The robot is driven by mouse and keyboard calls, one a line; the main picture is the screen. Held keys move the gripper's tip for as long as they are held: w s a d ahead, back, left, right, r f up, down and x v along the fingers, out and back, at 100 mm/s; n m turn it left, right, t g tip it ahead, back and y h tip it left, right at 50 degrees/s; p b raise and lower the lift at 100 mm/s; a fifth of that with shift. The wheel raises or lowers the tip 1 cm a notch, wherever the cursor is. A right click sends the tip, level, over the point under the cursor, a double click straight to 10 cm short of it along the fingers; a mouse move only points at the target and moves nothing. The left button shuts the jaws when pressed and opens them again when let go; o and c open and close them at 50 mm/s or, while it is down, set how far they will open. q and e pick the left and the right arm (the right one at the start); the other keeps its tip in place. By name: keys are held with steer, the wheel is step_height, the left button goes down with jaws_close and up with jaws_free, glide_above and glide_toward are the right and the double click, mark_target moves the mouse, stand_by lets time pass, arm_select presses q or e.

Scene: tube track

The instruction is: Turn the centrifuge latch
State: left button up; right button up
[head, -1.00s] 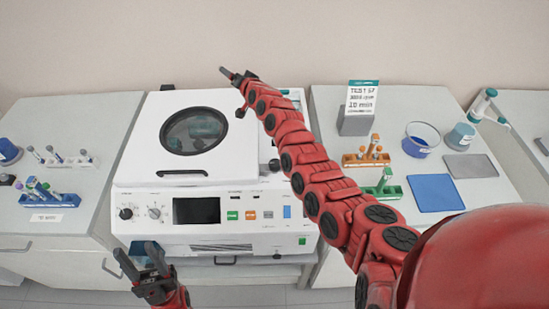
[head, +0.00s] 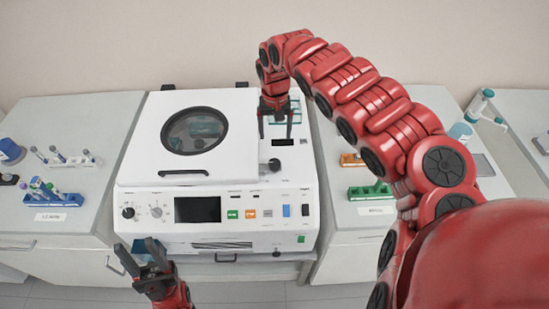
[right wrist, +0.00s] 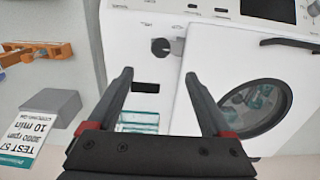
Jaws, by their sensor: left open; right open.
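The white centrifuge (head: 255,200) stands in the middle of the head view with its lid (head: 140,165) down; its round window (head: 194,131) shows dark contents. The latch is a dark knob (head: 275,165) to the right of the lid; the right wrist view shows it as a dark knob (right wrist: 160,47) with a grey end against the lid's edge. My right gripper (head: 275,133) is open, pointing down over the machine's right strip, behind the latch and apart from it. Its fingers (right wrist: 158,76) are spread with nothing between them. My left gripper (head: 137,246) is open and empty at the machine's front left.
A blue tube rack (head: 52,199) stands on the left bench, a green rack (head: 370,192) on the right. A grey block with a sign (right wrist: 50,112) lies beside the machine in the right wrist view. My right arm hides much of the right bench.

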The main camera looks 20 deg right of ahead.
steer(key=b, duration=0.1)
glide_above(275, 162)
step_height(275, 162, down, 6)
steer(key=shift+s+a+r, duration=0.1)
steer(key=shift+a, duration=0.05)
step_height(275, 162, down, 7)
steer(key=p, duration=0.2)
steer(key=shift+r+p, duration=0.2)
steer(key=shift+p, duration=0.1)
steer(key=shift+f, duration=0.85)
jaws_close()
